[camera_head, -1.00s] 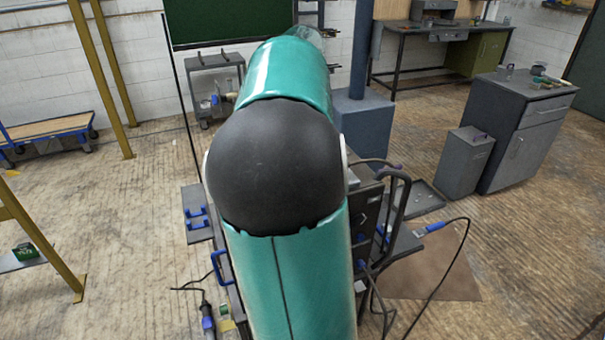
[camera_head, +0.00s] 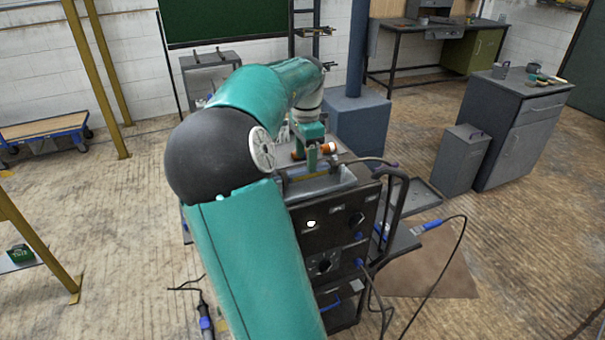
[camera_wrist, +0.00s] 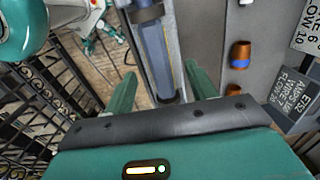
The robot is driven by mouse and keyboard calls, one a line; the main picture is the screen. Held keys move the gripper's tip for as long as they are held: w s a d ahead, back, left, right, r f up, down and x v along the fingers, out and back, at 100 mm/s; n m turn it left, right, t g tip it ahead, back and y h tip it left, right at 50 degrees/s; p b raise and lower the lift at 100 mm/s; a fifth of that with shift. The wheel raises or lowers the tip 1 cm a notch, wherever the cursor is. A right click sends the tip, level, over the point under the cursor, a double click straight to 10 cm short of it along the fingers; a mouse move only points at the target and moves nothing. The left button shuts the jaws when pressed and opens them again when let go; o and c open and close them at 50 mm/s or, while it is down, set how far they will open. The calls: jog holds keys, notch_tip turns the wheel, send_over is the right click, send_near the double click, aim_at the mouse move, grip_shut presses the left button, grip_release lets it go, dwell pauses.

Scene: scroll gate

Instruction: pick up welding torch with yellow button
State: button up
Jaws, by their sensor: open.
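A long blue-grey handle (camera_wrist: 157,58), likely a welding torch, lies in a grey tray in the wrist view; I cannot make out a yellow button. My gripper (camera_wrist: 159,72) is open, with one green finger on each side of this handle. I cannot tell whether the fingers touch it. In the head view my gripper (camera_head: 306,162) points down over the tray (camera_head: 325,184) on top of the welding machine (camera_head: 328,225). The torch is not clear there. A blue-handled tool (camera_head: 432,226) with a black cable sits right of the machine; another (camera_head: 206,323) is at lower left.
Labelled plates (camera_wrist: 292,100) are at the right. A bent handle rail (camera_head: 399,195) and cables hang on the machine's right.

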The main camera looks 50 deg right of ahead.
aim_at(305, 169)
notch_tip(305, 169, down, 5)
jog(key=shift+a+r, duration=0.1)
jog(key=shift+r, duration=0.05)
jog(key=shift+c, duration=0.3)
jog(key=c, duration=1.1)
jog(key=shift+r, duration=0.2)
